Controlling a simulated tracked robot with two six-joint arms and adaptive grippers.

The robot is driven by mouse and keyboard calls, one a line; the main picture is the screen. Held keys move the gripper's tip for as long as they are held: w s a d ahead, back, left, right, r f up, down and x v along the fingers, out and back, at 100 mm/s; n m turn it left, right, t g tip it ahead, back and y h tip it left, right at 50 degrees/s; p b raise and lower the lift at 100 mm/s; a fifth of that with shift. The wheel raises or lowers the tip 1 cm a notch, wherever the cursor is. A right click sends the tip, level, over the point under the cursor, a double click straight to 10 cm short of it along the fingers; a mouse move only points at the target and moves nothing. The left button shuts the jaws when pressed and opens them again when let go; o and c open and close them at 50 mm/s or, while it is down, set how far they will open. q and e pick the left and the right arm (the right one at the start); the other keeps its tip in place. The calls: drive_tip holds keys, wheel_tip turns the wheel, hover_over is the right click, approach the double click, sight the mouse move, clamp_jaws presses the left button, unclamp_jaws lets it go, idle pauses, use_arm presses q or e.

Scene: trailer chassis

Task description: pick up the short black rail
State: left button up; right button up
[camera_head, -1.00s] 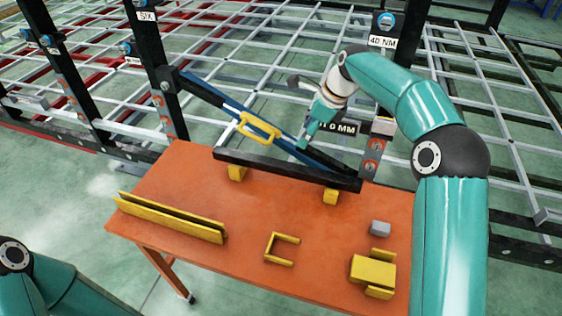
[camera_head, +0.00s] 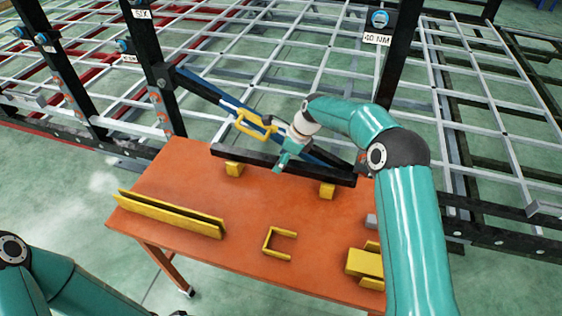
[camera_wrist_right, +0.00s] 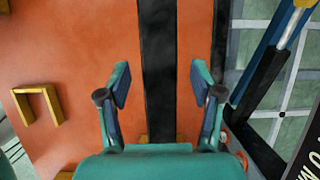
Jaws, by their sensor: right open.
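The short black rail (camera_head: 246,159) lies across two yellow blocks, one under each end part, at the back of the orange table (camera_head: 185,180). My right gripper (camera_head: 281,165) is over the middle of the rail. In the right wrist view, the rail (camera_wrist_right: 159,40) runs up the picture between the two fingers of my open right gripper (camera_wrist_right: 160,84), with a gap on either side. Only part of my left arm shows at the lower left of the head view; its gripper is out of sight.
Behind the table, a blue and black diagonal bar with a yellow handle (camera_head: 256,123) runs close behind my right gripper. Black posts and the chassis grid lie beyond. A long yellow channel (camera_head: 170,213), a yellow U-shaped bracket (camera_head: 278,243) and a yellow block (camera_head: 364,263) stand on the table.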

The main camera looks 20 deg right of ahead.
drive_tip(key=shift+w+a+f, duration=0.15)
drive_tip(key=shift+f, duration=0.45)
clamp_jaws()
drive_tip(key=shift+r, duration=0.1)
